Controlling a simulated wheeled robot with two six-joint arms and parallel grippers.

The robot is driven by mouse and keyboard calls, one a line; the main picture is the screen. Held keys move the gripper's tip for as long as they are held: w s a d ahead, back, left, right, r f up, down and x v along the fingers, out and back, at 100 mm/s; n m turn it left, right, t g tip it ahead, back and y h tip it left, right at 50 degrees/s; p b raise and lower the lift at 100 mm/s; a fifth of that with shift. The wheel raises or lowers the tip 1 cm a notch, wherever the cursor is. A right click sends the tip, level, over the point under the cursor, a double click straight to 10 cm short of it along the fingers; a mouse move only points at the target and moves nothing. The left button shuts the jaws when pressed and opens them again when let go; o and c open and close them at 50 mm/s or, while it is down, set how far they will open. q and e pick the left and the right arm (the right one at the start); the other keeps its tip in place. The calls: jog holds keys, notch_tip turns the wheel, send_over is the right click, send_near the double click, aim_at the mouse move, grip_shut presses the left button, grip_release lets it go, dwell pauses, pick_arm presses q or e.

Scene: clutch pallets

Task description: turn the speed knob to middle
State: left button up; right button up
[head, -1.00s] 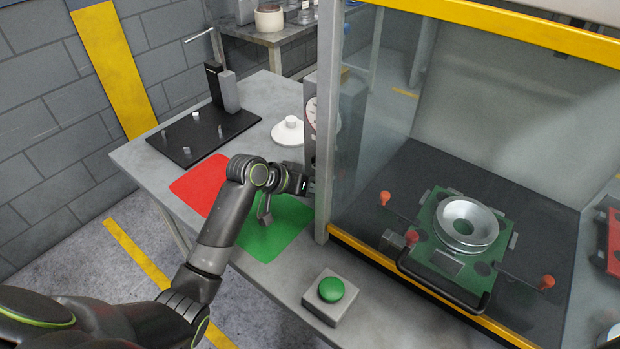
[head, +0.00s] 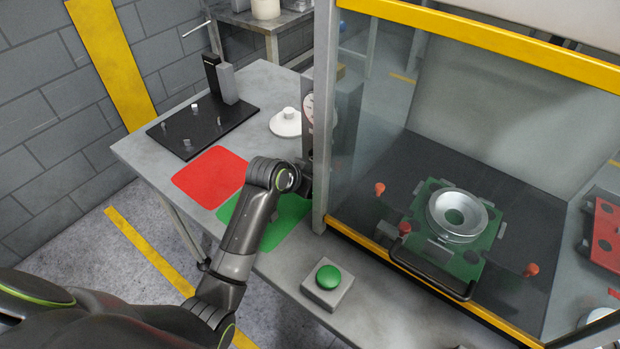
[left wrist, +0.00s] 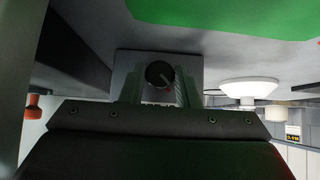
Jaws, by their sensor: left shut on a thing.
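The speed knob (left wrist: 159,74) is a small dark round knob with a light pointer line, on a grey plate in the left wrist view. Its line points toward the lower right of that picture. My left gripper (left wrist: 161,88) has one finger on each side of the knob and is shut on it. In the head view my left gripper (head: 307,178) reaches the side of the enclosure by the front post; the knob is hidden there. My right gripper is not in view.
A gauge panel (head: 309,108) is on the enclosure's side. The table holds a red mat (head: 210,177), a green mat (head: 290,212), a white lidded part (head: 286,124), a black fixture (head: 200,130) and a green button (head: 328,277). Behind glass is a green pallet (head: 487,240) with a metal ring (head: 456,214).

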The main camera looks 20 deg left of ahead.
pick_arm(q)
jog(key=o, duration=0.6)
jog(key=v, duration=1.7)
jog(key=shift+s+a, duration=0.15)
jog(key=shift+s, duration=0.05)
